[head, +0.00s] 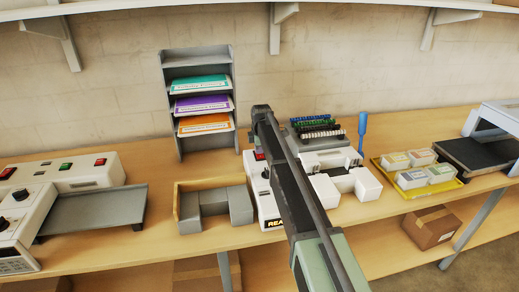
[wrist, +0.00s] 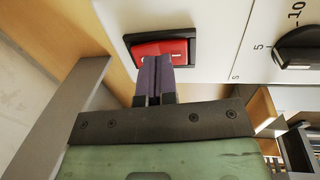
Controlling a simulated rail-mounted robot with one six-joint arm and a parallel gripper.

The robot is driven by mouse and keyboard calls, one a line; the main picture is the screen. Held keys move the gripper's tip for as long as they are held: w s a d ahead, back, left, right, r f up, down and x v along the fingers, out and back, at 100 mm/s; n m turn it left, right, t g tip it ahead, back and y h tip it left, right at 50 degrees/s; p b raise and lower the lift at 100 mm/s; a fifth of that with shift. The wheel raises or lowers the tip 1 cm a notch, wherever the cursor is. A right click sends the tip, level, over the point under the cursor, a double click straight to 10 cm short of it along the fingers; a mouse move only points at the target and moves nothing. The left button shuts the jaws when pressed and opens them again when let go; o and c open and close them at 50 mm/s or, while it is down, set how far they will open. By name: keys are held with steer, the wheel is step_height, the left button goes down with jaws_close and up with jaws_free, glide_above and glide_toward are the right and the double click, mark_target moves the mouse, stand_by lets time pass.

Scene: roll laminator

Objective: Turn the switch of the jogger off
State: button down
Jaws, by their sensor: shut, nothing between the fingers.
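A red rocker switch (wrist: 160,47) in a black frame sits on the white panel (wrist: 215,30) of a machine in the wrist view. The head view shows a white machine (head: 262,190) with a red switch (head: 259,155), a dial and a partly hidden label; it seems to be the jogger. My gripper (wrist: 155,62) is shut and empty. Its fingertips overlap the lower edge of the switch in the wrist view; I cannot tell whether they touch it. In the head view my arm crosses in front of the machine and hides its right side.
A black dial (wrist: 298,47) sits right of the switch. A wooden holder with grey blocks (head: 213,207) stands left of the machine, and a paper rack (head: 205,60) behind. White equipment (head: 345,183) and a yellow tray (head: 455,187) are to the right. Another white machine (head: 70,175) is far left.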

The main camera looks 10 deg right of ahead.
mark_target(261, 158)
step_height(261, 158, up, 14)
steer(key=s+p, duration=0.2)
steer(key=p, duration=1)
steer(key=shift+f+p, duration=0.25)
steer(key=shift+p, duration=0.1)
steer(key=shift+s, duration=0.1)
